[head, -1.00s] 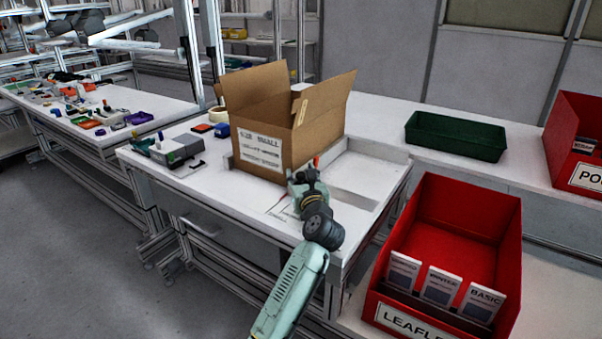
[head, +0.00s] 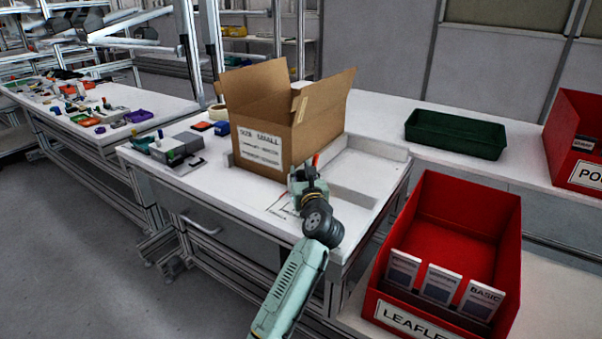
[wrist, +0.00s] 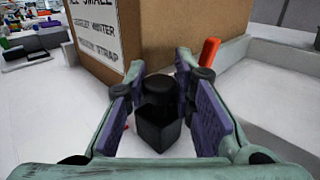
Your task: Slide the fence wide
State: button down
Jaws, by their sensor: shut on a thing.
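My gripper (head: 308,178) is at the near right corner of the open cardboard box on the white table. In the wrist view, its two purple-padded fingers (wrist: 163,92) are closed on the sides of a black block-like handle (wrist: 158,118) with a rounded top. Low white raised edges, seemingly the fence (head: 352,196), stand to the right of the box; a pale raised edge also shows at right in the wrist view (wrist: 272,82). The frames do not clearly show how the black handle joins the fence. An orange-red upright lever (wrist: 207,52) stands just behind the right finger.
The cardboard box (head: 262,135), labelled small, stands close behind my gripper with flaps up. Small tools and parts (head: 176,148) lie to its left. A red leaflet bin (head: 455,230) is at the right front, and a green tray (head: 455,135) behind it. A white recess right of the box is empty.

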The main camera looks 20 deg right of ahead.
dwell(0.4)
jog(key=s+d+p, duration=0.1)
jog(key=s+d, duration=0.1)
jog(key=s, duration=0.1)
jog(key=s+d, duration=0.2)
jog(key=s+d+p, duration=0.1)
jog(key=s+d, duration=0.1)
jog(key=s, duration=0.1)
jog(key=shift+s+d+p, duration=0.3)
jog(key=shift+d, duration=0.05)
jog(key=c, duration=1.4)
grip_release()
jog(key=s, duration=0.4)
jog(key=s+a, duration=0.1)
jog(key=s, duration=0.7)
jog(key=shift+a, duration=0.25)
